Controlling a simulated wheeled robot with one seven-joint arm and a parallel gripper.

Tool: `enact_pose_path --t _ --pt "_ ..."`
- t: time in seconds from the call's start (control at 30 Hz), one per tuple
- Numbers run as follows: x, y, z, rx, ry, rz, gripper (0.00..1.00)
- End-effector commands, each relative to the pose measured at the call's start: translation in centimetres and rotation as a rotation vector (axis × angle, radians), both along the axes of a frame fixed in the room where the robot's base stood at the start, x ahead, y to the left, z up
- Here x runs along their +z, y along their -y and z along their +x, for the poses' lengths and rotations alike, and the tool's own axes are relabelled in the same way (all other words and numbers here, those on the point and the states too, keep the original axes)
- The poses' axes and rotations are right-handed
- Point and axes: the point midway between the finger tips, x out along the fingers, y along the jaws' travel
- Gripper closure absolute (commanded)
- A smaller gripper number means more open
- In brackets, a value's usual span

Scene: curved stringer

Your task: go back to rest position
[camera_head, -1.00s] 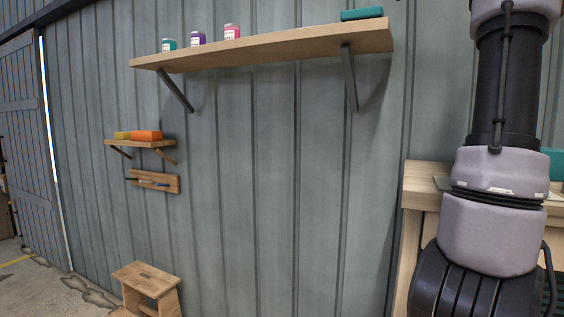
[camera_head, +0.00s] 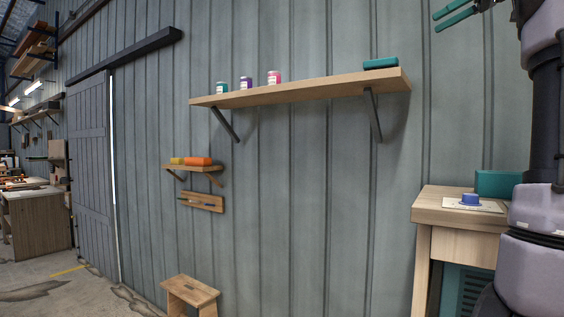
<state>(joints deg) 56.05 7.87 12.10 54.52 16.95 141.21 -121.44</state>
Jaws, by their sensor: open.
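My gripper (camera_head: 455,14) is at the top right of the head view, with its two green fingers spread apart and nothing between them. It is raised above and to the right of the long wall shelf (camera_head: 300,92), clear of it. My arm runs down the right edge of the view. The top of my gripper's body is cut off by the frame edge.
A workbench (camera_head: 440,206) at right holds a teal box (camera_head: 497,184) and a blue object (camera_head: 470,199). The shelf carries several jars and a teal block (camera_head: 381,63). A small shelf (camera_head: 190,168) and wooden stool (camera_head: 190,293) are left. Open floor lies at lower left.

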Motion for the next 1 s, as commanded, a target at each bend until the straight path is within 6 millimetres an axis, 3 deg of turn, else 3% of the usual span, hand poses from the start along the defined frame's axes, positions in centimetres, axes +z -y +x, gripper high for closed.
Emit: enact_pose_path --t 0.37,0.57,0.77,0.9,1.0 --pt "-4.0 -4.5 1.1 -0.099 -0.194 -0.007 0.16" --pt "-8.2 -8.0 1.0 -0.212 -0.357 -0.020 0.16" --pt "-15.0 -12.4 -1.0 -0.402 -0.550 -0.045 0.16" --pt "-22.3 -15.5 -4.8 -0.611 -0.679 -0.055 0.16" --pt "-27.8 -16.6 -8.0 -0.760 -0.731 -0.041 0.16"
